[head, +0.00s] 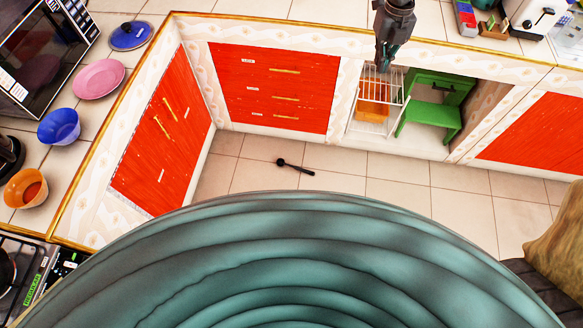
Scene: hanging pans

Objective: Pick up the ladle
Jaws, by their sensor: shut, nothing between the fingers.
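A small black ladle (294,166) lies on the tiled floor, in front of the red drawers. Its round head points left and its handle runs to the right. My gripper (384,68) is at the top of the head view, well above the floor and to the right of the ladle. It points down in front of the counter, near the open shelf space. Its fingers look shut and hold nothing. The gripper and the ladle are clearly apart.
An open bay below the counter holds a white wire rack (378,98) and a green chair (434,105). Red drawers (273,88) stand behind the ladle. Bare floor (400,178) lies to its right. A large teal ridged surface hides the near floor; I cannot tell what it is.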

